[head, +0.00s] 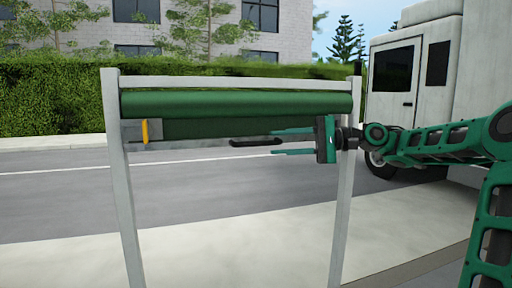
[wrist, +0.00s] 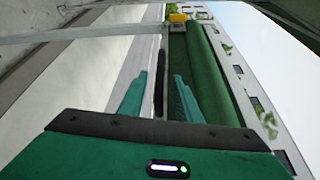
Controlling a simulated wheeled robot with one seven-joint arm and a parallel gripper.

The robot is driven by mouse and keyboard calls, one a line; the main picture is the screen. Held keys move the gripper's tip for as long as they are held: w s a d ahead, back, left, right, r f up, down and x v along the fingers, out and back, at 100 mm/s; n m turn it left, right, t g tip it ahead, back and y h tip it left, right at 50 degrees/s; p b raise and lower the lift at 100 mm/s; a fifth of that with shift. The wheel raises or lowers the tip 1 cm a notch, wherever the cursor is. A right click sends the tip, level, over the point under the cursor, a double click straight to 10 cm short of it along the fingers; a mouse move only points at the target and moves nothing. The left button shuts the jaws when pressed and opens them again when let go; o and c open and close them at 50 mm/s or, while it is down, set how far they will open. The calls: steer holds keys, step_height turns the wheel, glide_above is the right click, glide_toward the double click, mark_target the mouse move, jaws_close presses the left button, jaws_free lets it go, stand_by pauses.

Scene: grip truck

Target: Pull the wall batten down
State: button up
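The wall batten (head: 190,144) is a thin grey strip along the lower edge of a dark green sheet (head: 205,128), which hangs a short way below a green roll (head: 235,104). A black bar handle (head: 242,143) sits at the batten; it also shows in the wrist view (wrist: 159,95). My gripper (head: 272,142) is open and reaches in from the right. Its two green fingers lie above and below the handle's right end, with gaps visible on both sides in the wrist view (wrist: 161,74). Whether the handle is fully between the fingers in depth is unclear.
A pale frame has a left post (head: 126,210), a right post (head: 342,215) and a top rail (head: 230,83). A yellow piece (head: 145,131) sits at the batten's left end. A white truck (head: 410,75) stands at right. Below the sheet, the space between posts is clear.

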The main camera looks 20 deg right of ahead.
mark_target(268, 144)
steer(key=x, duration=0.6)
steer(key=shift+w+a+f, duration=0.1)
steer(key=shift+a, duration=0.2)
steer(key=shift+c, duration=0.7)
jaws_close()
